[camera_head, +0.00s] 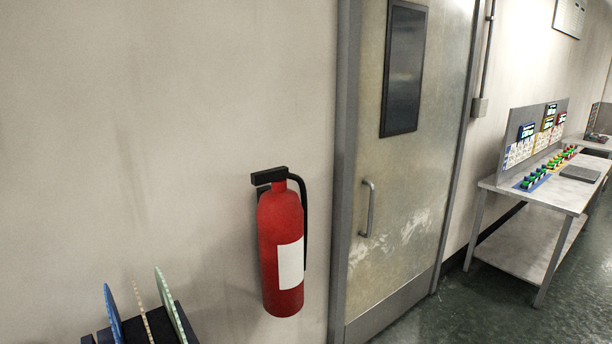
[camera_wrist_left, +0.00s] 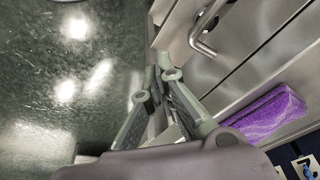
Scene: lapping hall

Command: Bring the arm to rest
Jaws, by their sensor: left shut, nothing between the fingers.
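My left gripper (camera_wrist_left: 157,78) shows in the left wrist view, its two grey fingers drawn together at the tips with nothing between them. It hangs above a dark green, shiny floor (camera_wrist_left: 70,75), beside a metal cabinet front with a bar handle (camera_wrist_left: 203,30) on the right. A folded purple cloth (camera_wrist_left: 262,117) lies to the right of the fingers, apart from them. Neither gripper shows in the head view, and my right gripper is in no view.
A red fire extinguisher (camera_head: 281,245) is on the wall, left of a closed metal door (camera_head: 415,180). A rack (camera_head: 180,325) with upright thin discs stands at the lower left. A bench (camera_head: 560,192) with coloured parts stands at the right. Floor (camera_head: 450,315) before the door is clear.

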